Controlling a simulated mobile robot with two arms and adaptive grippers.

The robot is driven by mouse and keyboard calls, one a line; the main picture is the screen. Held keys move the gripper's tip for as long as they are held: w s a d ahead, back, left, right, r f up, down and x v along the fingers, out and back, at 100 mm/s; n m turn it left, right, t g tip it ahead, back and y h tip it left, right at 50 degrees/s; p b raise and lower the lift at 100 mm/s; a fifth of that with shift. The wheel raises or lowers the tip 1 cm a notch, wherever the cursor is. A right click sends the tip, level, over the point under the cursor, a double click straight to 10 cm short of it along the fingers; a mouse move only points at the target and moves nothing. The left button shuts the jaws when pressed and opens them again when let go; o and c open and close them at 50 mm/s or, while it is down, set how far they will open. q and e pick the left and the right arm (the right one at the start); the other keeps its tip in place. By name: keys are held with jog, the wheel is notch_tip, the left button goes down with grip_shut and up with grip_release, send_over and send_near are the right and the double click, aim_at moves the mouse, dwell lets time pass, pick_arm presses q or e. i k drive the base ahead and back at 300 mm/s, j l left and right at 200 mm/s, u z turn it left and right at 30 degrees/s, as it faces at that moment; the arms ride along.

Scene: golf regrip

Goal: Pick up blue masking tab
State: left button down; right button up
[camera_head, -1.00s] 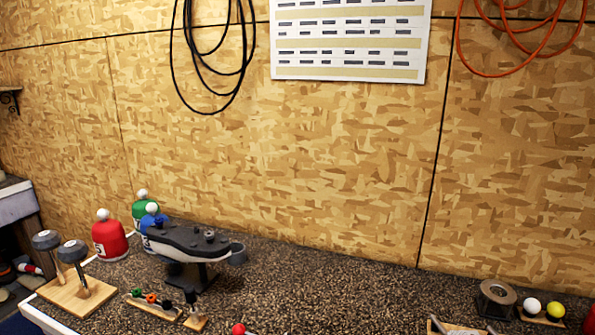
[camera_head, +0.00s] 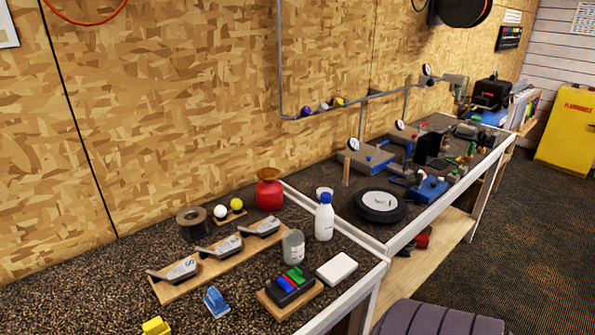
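A small blue piece (camera_head: 215,302), which looks like the blue masking tab, sits on the dark speckled benchtop (camera_head: 120,272) near the front. It stands apart from the wooden rack to its upper left and the black tray to its right. Another blue piece lies in that black tray (camera_head: 290,286) with a red and a green one; I cannot tell exactly what these are. Neither of my grippers shows in the head view.
A wooden rack (camera_head: 180,289) holds several iron heads. A grey can (camera_head: 293,247), a white bottle (camera_head: 324,218), a white block (camera_head: 337,269) and a red container (camera_head: 269,190) stand nearby. A yellow piece (camera_head: 156,327) is at the front left. The bench's left part is clear.

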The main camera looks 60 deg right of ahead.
aim_at(284, 284)
jog(key=z, duration=1.6)
